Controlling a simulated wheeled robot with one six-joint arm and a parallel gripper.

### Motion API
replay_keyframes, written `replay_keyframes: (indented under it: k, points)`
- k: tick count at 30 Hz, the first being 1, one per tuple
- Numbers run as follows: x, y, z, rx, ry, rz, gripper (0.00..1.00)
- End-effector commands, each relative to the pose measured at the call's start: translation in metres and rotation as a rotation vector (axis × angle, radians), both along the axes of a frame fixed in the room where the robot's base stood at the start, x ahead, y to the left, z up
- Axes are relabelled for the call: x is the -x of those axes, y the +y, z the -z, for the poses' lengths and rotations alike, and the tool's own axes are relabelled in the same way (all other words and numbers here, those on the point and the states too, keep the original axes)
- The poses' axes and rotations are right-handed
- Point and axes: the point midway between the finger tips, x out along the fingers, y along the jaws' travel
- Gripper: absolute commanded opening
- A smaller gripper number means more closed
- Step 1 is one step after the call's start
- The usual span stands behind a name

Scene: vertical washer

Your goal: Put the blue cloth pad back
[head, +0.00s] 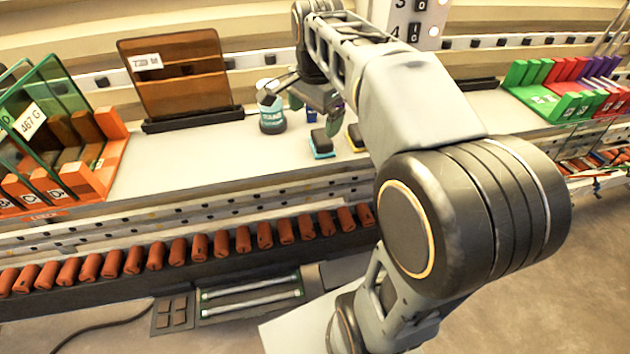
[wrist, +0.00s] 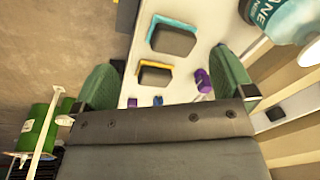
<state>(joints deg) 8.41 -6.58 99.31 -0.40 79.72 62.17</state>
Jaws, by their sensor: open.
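The blue cloth pad (head: 322,143), dark on top with a light-blue edge, lies on the white bench top. It also shows in the wrist view (wrist: 172,40), beyond the fingers. A similar pad with a yellow edge (head: 356,138) lies just right of it. In the wrist view the yellow-edged pad (wrist: 155,75) shows between the fingers. My gripper (head: 303,106) is above the bench, behind the blue pad in the head view. Its green fingers (wrist: 168,78) are wide apart and hold nothing.
A labelled bottle (head: 271,115) stands close left of my gripper. A small purple object (wrist: 203,80) lies near one finger in the wrist view. A brown panel (head: 178,75) stands in a dark base further left. Bench top is clear left of the blue pad.

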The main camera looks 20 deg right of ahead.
Motion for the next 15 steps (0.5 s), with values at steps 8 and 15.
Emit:
replay_keyframes:
  k: [8,15]
  points:
    - [0.079,0.04,0.057,0.169,-0.167,-0.774,1.0]
    - [0.113,0.052,0.095,0.287,-0.232,-1.125,1.0]
